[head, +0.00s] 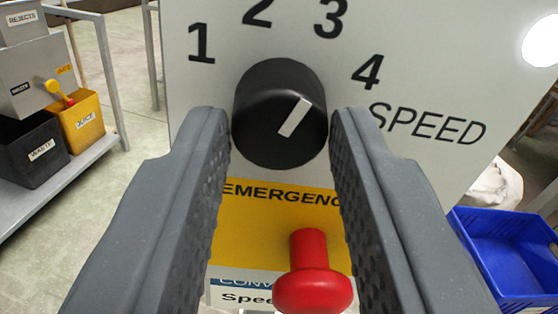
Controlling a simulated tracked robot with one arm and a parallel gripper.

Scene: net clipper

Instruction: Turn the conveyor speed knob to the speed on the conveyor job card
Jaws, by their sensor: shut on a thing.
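The black speed knob (270,95) sits on a light grey panel (400,25) in the head view. Numbers 1 to 4 arc above it, with SPEED printed at right. The knob's white pointer line (294,118) slants up and right, roughly toward the 3, on the side facing the 4. My gripper (280,130) is shut on the knob, one finger on each side. The conveyor job card (232,297) shows at the bottom edge, reading "CONV" and "Spee". Its speed value is hidden behind the red button and cut off by the frame.
A red emergency button (312,285) on a yellow plate (245,220) sticks out just below the knob, between my fingers. A blue crate (505,260) lies at right. A black waste bin (35,150) and a yellow bin (82,125) stand at left.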

